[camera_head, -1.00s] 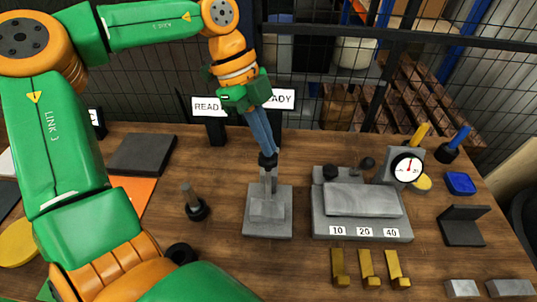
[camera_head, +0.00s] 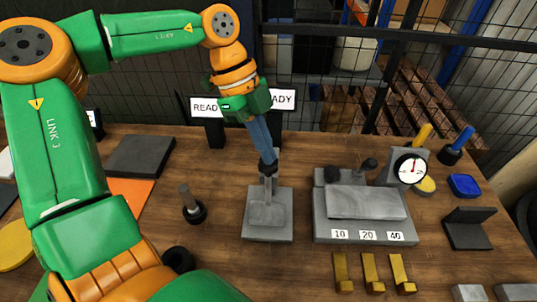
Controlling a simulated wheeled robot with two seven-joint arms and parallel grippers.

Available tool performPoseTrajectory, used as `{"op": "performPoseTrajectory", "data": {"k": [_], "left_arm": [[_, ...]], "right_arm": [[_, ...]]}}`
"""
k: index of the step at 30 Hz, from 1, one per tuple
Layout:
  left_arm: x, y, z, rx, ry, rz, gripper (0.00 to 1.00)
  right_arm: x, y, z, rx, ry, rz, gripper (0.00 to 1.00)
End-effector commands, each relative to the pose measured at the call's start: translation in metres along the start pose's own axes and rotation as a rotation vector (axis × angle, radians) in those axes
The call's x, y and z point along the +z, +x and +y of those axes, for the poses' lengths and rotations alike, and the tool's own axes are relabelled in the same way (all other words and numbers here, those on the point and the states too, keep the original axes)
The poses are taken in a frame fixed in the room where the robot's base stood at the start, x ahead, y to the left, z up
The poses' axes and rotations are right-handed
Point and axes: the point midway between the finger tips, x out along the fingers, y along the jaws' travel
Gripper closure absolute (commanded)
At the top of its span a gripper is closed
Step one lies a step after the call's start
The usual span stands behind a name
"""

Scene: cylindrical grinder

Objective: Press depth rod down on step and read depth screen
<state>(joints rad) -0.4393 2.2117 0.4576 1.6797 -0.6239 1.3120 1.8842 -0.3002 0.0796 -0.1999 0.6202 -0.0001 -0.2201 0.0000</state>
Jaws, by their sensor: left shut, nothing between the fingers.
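My left gripper (camera_head: 267,165) is shut and points down over a grey stepped block (camera_head: 268,228) on the wooden table. Its fingertips meet the top of a thin upright grey rod (camera_head: 268,186) that stands at the block; whether they touch it I cannot tell. The gripper partly hides the rod's upper end. No depth screen can be made out for certain. My right gripper is not in view.
Several brass pieces (camera_head: 371,272) lie in front of the fixture. A dark post (camera_head: 190,205) stands left of the block. A dark angled stand (camera_head: 467,228) and a blue pad (camera_head: 464,185) are at the right.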

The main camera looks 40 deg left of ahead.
Motion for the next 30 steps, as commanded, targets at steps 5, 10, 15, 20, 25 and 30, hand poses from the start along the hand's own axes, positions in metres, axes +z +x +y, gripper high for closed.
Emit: {"op": "performPoseTrajectory", "data": {"k": [5,10,15,20,25,30], "left_arm": [[0.002,0.005,0.0,0.001,0.0,0.0,1.0],[0.004,0.009,0.0,0.001,0.0,0.0,1.0],[0.005,0.013,0.0,0.001,0.0,0.0,1.0],[0.007,0.017,0.0,0.0,0.0,0.0,1.0],[0.009,0.021,0.0,0.0,0.0,0.0,1.0],[0.01,0.025,0.0,0.0,-0.001,0.0,1.0]], "right_arm": [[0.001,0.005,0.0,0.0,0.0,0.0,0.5],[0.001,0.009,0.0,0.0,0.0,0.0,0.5],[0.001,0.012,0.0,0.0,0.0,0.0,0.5],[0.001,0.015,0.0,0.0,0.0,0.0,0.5],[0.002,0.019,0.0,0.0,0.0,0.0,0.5],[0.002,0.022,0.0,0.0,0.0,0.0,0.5]]}}
